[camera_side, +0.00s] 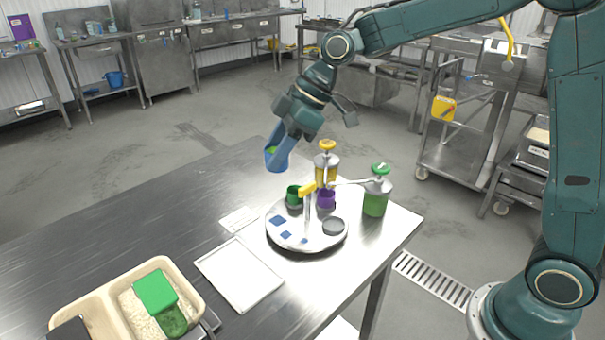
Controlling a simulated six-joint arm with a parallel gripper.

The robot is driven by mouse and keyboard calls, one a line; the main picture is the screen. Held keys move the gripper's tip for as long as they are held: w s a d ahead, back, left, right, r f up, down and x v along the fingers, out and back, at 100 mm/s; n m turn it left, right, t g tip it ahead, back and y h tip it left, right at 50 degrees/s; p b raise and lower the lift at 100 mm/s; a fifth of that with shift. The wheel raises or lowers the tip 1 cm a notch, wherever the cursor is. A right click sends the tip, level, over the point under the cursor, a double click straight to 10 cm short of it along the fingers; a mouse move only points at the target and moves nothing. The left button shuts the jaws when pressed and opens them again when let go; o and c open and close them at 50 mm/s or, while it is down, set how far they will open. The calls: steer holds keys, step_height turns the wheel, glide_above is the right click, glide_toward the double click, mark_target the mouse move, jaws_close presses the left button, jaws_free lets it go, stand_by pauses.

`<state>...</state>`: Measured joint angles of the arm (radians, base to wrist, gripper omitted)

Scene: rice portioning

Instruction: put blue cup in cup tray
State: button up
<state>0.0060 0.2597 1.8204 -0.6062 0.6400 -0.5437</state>
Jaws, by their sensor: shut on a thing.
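My gripper (281,148) is shut on the blue cup (276,160) and holds it in the air, above and to the left of the round tray in the picture. Something green shows at the top of the blue cup. The round grey tray (302,245) stands on the table, with a green cup (294,197) and a purple cup (326,201) at its back. Blue patches and a dark round spot show on the tray's front part. A flat white rectangular tray (240,276) lies on the table to the front left of it.
A yellow pump dispenser (326,169) and a green pump dispenser (376,196) stand behind and right of the round tray, spouts reaching over it. The table's left middle is clear.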

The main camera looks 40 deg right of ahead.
steer(key=n+g, duration=0.1)
steer(key=n, duration=0.1)
glide_above(226, 276)
steer(key=s+d, duration=0.1)
steer(key=d, duration=0.1)
steer(key=f, duration=1.6)
steer(key=shift+d+f, duration=0.25)
steer(key=shift+f, duration=0.15)
steer(key=shift+y, duration=0.3)
steer(key=shift+f, duration=2.15)
steer(key=shift+f, duration=0.15)
steer(key=o, duration=1)
